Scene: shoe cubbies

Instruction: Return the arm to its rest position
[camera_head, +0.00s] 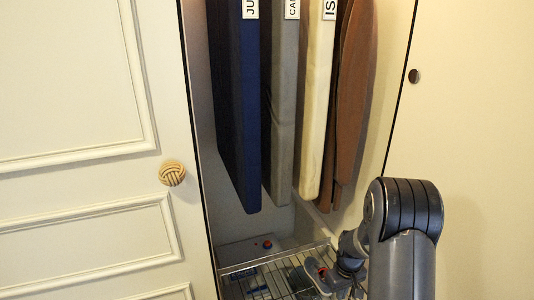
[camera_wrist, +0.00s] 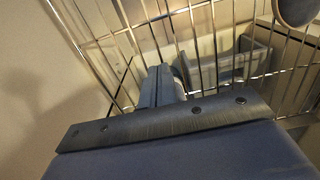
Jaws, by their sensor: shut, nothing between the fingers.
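My arm (camera_head: 405,240) reaches from the lower right into the open closet. My gripper (camera_head: 318,275) is low in the closet, over or beside the wire rack (camera_head: 262,272). In the wrist view my gripper (camera_wrist: 163,80) shows its two fingers pressed together, with nothing between them. The fingers point toward the wire bars (camera_wrist: 205,45). I cannot tell whether they touch the bars. Part of the gripper is hidden behind my arm's wrist in the head view.
Blue (camera_head: 238,110), grey (camera_head: 284,110), cream (camera_head: 318,110) and brown (camera_head: 352,100) hanging pieces fill the closet above the rack. A cream door with a woven knob (camera_head: 172,173) stands left. A pale panel (camera_head: 475,130) stands right. A grey bin-like shape (camera_wrist: 240,60) shows behind the bars.

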